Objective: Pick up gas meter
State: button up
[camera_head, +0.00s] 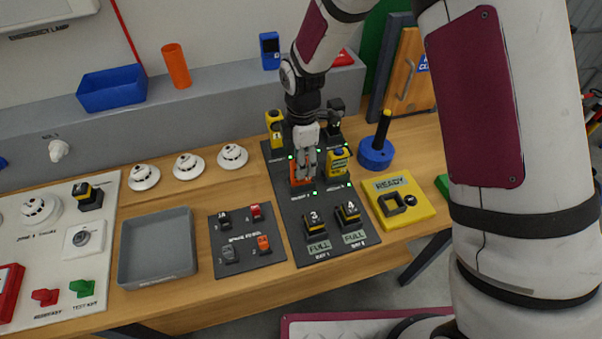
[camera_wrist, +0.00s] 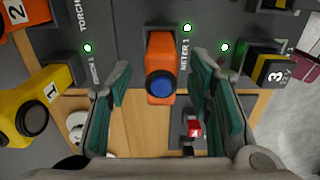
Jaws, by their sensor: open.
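The gas meter, an orange device with a blue round part, sits in the dark charging board at the label METER 1. It shows in the wrist view (camera_wrist: 160,62) between my fingers, with a gap on each side. In the head view, the meter (camera_head: 298,173) is partly hidden behind my gripper (camera_head: 307,165). My gripper is open and empty, pointing down right over the meter. In the wrist view my gripper (camera_wrist: 163,75) shows green-padded fingers. How far the tips reach down beside the meter I cannot tell.
A yellow device (camera_head: 339,160) stands close right of my gripper.

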aim_at(294, 181)
jog(key=shift+f+p, duration=0.55)
jog(key=shift+f, duration=1.7)
jog(key=shift+c, duration=0.3)
grip_shut()
